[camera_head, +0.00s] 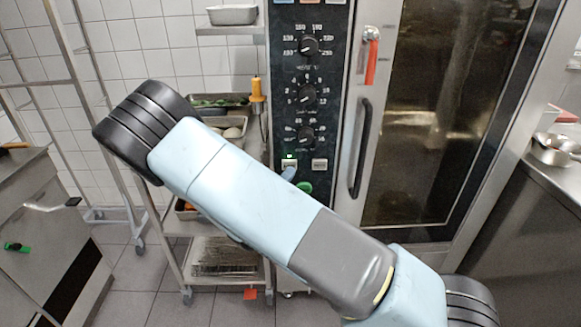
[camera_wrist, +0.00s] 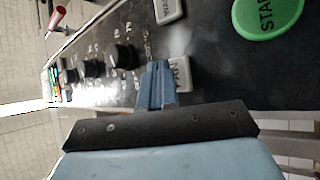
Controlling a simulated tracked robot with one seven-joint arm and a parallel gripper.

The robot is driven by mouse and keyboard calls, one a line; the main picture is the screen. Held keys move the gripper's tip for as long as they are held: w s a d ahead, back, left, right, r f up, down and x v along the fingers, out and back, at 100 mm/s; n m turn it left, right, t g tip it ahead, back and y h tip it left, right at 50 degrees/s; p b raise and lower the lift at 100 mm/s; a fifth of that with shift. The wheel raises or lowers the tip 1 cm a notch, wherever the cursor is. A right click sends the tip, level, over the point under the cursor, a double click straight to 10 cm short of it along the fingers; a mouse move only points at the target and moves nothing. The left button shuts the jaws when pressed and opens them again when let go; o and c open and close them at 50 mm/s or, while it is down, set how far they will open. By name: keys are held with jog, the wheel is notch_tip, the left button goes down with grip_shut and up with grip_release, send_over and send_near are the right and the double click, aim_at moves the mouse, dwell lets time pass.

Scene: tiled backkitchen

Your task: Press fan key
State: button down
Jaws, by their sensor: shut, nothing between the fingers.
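In the head view my gripper (camera_head: 289,173) shows only as a blue tip over the key's lower edge. I cannot tell whether it touches or presses the key.
A second pale key (camera_head: 320,165) sits right of the fan key, and a green START button (camera_wrist: 268,14) is below. Several black knobs (camera_head: 306,94) line the panel above. The oven door handle (camera_head: 361,148) stands to the right, a rack (camera_head: 216,246) to the left.

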jog(key=shift+s, duration=0.1)
jog(key=s, duration=0.4)
jog(key=shift+s+a, duration=0.1)
jog(key=shift+s, duration=0.3)
dwell(0.7)
jog(key=s+d+r+m+g+y, duration=0.2)
jog(key=s+d+r+m+g, duration=0.3)
jog(key=d+g, duration=0.45)
jog(key=s+d+r+m+g+y, duration=0.2)
jog(key=s+d+r+g, duration=0.35)
jog(key=d+g, duration=0.4)
jog(key=s+r+n+t+y, duration=0.1)
jog(key=s+r+t+y, duration=0.6)
jog(key=s+r+y, duration=0.4)
notch_tip(320, 180, up, 5)
jog(key=shift+s+d+r+t, duration=0.1)
jog(key=shift+s+d+t, duration=0.25)
jog(key=shift+s, duration=0.65)
